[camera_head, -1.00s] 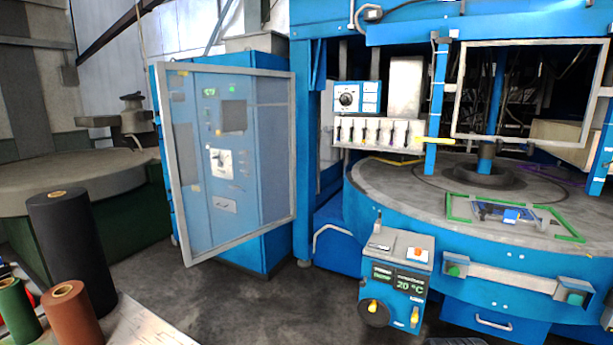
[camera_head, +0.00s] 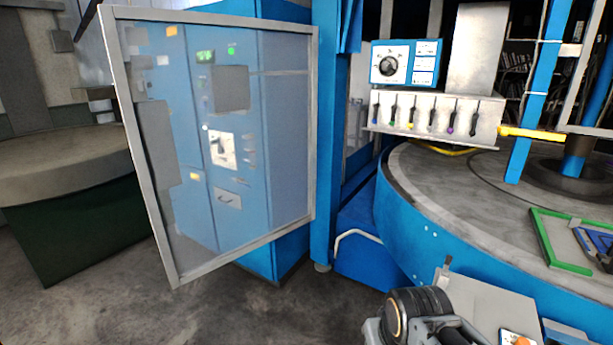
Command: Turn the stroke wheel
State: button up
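The grey control box (camera_head: 492,303) stands at the bottom right, in front of the round blue machine. Only its grey top, a small lever and part of an orange button show. No stroke wheel can be made out for sure; the box's front, where a dark handwheel with a yellow knob showed earlier, is below the picture edge. A black dial (camera_head: 389,66) sits on a blue-and-white panel at the upper middle. A dark, ringed part of my arm shows at the bottom, overlapping the box in the picture. My gripper's fingertips are not in view.
A framed clear door (camera_head: 235,150) stands open before the blue cabinet at the left. A row of small levers (camera_head: 432,114) is under the dial. The round grey table (camera_head: 470,210) fills the right, with a green frame (camera_head: 560,255) on it. The floor at lower left is clear.

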aim_at(387, 66)
jog(key=i, duration=2.15)
jog(key=z, duration=0.1)
